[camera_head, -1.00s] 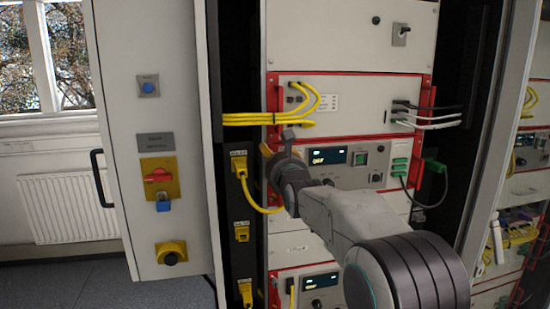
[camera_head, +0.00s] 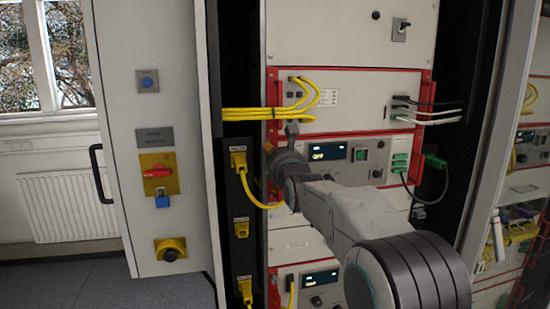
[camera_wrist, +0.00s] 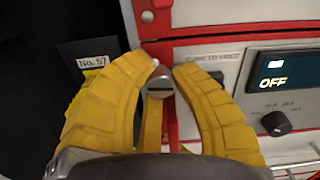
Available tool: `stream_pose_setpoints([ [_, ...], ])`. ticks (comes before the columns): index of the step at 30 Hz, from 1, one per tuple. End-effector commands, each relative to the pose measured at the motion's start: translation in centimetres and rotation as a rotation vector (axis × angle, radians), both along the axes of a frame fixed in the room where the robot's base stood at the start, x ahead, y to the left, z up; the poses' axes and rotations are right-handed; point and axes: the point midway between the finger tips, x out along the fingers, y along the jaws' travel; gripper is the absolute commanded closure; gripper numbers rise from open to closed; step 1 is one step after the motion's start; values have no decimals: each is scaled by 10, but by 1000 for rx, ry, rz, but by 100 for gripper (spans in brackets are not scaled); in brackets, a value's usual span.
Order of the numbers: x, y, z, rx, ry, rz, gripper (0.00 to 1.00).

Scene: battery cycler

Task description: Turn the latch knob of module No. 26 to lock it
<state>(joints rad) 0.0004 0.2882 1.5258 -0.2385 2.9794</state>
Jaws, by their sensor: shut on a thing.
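The sides of the knob are partly hidden by the fingers. The module's display (camera_wrist: 284,72) reads "OFF". In the head view my gripper (camera_head: 268,148) is at the left edge of this module (camera_head: 344,174), mostly hidden by my wrist, which also hides the knob. A label (camera_wrist: 93,62) beside the left finger reads "No. 57". I cannot read "No. 26" anywhere.
A yellow plug and cable (camera_head: 246,180) hang just left of my wrist. A yellow cable bundle (camera_head: 250,116) runs above it. Green connectors (camera_head: 400,166) are at the module's right side. A cabinet panel with a red switch (camera_head: 157,174) stands at the left.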

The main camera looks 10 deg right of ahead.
Motion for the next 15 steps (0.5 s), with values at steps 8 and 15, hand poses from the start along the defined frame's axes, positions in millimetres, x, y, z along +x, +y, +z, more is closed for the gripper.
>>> stream_pose_setpoints([
  [8,-1,0,7,32,-16,0,100],
  [15,-1,0,7,31,-14,0,64],
])
